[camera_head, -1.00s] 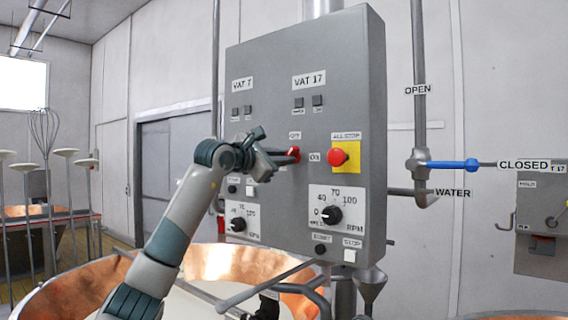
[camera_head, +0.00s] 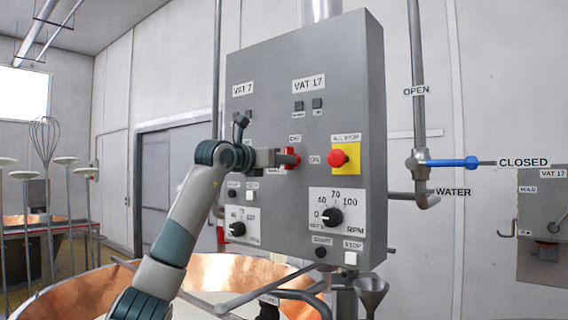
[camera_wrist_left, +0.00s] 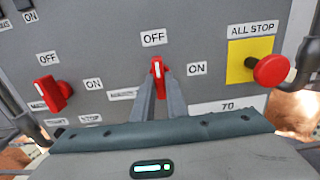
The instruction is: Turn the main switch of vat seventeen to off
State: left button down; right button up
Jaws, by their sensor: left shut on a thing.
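The red main switch of vat seventeen (camera_head: 292,152) is on the grey control panel under the VAT 17 label (camera_head: 309,82). It also shows in the left wrist view (camera_wrist_left: 157,68), where its white mark stands upright, in line with the OFF label (camera_wrist_left: 153,37) above. The ON label (camera_wrist_left: 196,68) is to its right. My left gripper (camera_head: 282,158) is shut on this switch; in the left wrist view its two fingers (camera_wrist_left: 160,84) flank the lower part of the handle. The fingers hide part of it. My right gripper is not in view.
A red ALL STOP button (camera_wrist_left: 272,70) on a yellow plate is close right of the switch. Vat 7's red switch (camera_wrist_left: 52,92) is at left. A speed dial (camera_head: 331,217) is below. A copper vat (camera_head: 225,272) stands beneath the panel.

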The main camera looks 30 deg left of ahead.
pick_arm(q)
jog(key=shift+f, duration=0.15)
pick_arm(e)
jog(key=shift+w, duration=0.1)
pick_arm(q)
jog(key=c, duration=1.8)
grip_release()
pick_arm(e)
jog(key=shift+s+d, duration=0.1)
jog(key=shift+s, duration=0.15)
pick_arm(q)
jog(key=shift+o, duration=0.2)
jog(key=shift+s, duration=0.1)
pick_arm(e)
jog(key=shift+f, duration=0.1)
